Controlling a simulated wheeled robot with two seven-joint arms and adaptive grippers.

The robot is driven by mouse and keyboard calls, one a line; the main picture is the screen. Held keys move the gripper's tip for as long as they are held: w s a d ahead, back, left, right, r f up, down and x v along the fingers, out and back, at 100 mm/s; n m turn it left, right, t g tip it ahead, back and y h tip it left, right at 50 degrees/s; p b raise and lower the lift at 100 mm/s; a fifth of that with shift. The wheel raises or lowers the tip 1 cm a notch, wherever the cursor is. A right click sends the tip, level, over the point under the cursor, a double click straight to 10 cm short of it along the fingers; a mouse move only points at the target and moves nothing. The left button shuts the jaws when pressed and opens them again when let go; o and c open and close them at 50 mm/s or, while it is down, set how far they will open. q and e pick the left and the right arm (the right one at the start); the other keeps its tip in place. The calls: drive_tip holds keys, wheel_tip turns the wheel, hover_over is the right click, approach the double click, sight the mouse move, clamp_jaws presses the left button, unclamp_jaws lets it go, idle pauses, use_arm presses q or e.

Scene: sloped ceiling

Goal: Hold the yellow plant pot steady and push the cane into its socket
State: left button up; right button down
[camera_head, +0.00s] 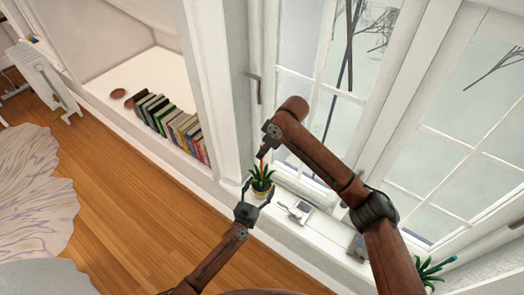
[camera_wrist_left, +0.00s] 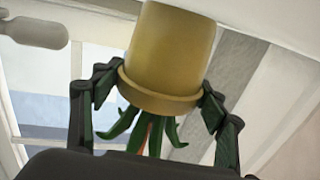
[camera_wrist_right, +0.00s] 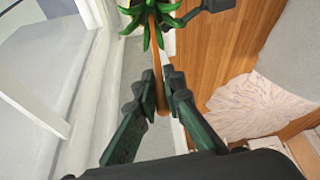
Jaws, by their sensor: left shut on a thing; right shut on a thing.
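The yellow plant pot (camera_head: 260,191) with a green spiky plant stands on the white window sill. My left gripper (camera_head: 256,190) is shut on it; in the left wrist view its fingers press both sides of the rim of the pot (camera_wrist_left: 166,55). My right gripper (camera_head: 263,152) is above the plant, shut on the orange-brown cane (camera_head: 262,164). In the right wrist view the cane (camera_wrist_right: 158,60) runs from between the fingers to the middle of the green leaves. Its far end is hidden among the leaves, so I cannot tell how deep it sits.
A row of books (camera_head: 172,125) stands on the sill at left. A small white object (camera_head: 299,211) lies right of the pot, with a grey box (camera_head: 357,246) and another green plant (camera_head: 432,268) farther right. Window panes (camera_head: 350,60) rise behind. Wooden floor (camera_head: 130,205) lies in front.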

drive_tip(key=shift+f, duration=0.95)
drive_tip(key=c, duration=2)
unclamp_jaws()
drive_tip(key=shift+o, duration=0.2)
drive_tip(key=v, duration=1.2)
